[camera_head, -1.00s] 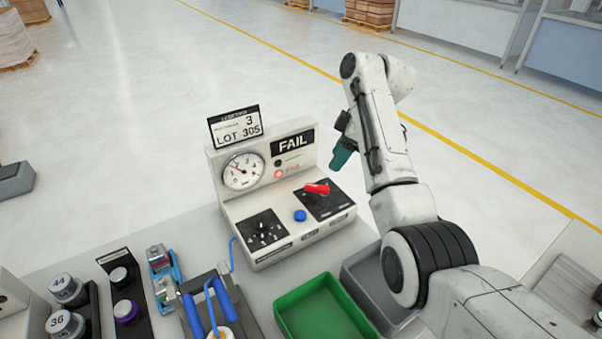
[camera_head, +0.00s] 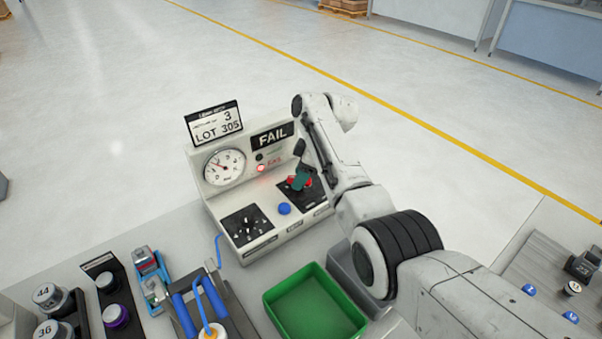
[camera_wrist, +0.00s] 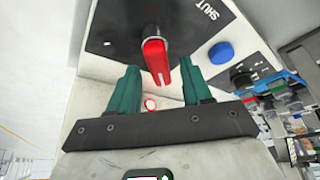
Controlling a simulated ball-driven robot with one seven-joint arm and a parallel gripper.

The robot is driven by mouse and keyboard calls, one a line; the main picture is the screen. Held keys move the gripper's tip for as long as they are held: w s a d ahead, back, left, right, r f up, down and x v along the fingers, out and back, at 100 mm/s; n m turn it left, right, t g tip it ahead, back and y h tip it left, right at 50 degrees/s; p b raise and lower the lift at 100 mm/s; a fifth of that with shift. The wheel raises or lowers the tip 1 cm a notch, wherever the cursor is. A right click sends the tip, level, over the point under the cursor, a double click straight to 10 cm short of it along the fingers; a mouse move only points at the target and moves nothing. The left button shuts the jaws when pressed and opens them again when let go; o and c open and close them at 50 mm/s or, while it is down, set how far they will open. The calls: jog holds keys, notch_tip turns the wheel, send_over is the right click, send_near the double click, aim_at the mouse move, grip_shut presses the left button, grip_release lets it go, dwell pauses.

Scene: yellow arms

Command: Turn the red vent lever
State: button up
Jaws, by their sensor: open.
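The red vent lever (camera_wrist: 156,60) sits on a dark plate marked SHUT (camera_wrist: 125,22) on the tester's sloped top. In the wrist view it lies just beyond my open gripper (camera_wrist: 160,85), roughly centred between the two green fingers. No contact shows. In the head view my gripper (camera_head: 301,180) is over the right part of the tester (camera_head: 270,195) and partly hides the red lever (camera_head: 292,181). The tester's display reads FAIL (camera_head: 272,137), with a red lamp lit below it.
A blue button (camera_head: 284,208) is left of the lever, with a dial plate (camera_head: 246,228) further left. A gauge (camera_head: 225,166) and a LOT 305 sign (camera_head: 214,125) stand behind. A green tray (camera_head: 315,303) and a grey tray (camera_head: 349,270) are in front.

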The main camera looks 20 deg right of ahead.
grip_shut()
dwell(0.4)
jog(key=shift+m, duration=0.3)
jog(key=m+p, duration=0.1)
jog(key=m+t+h+p, duration=0.1)
jog(key=m, duration=0.1)
jog(key=shift+w+d+r+m, duration=0.15)
jog(key=shift+w+m, duration=0.05)
jog(key=shift+m, duration=0.1)
jog(key=m, duration=0.1)
jog(key=m+h+p, duration=0.1)
jog(key=m, duration=0.1)
jog(key=m+t, duration=0.1)
jog(key=shift+w+d+m+h, duration=0.15)
jog(key=shift+d+m+h, duration=0.1)
jog(key=shift+m+h, duration=0.05)
jog(key=m+h, duration=0.1)
jog(key=m, duration=0.3)
jog(key=shift+d+f+h, duration=0.2)
jog(key=shift+d+h, duration=0.15)
jog(key=shift+h, duration=0.05)
jog(key=shift+d+m+h+b, duration=0.15)
jog(key=shift+m+h+b, duration=0.25)
jog(key=shift+m, duration=0.85)
jog(key=shift+d+m+h+b, duration=0.1)
jog(key=shift+m+h+b, duration=0.3)
jog(key=shift+m, duration=0.85)
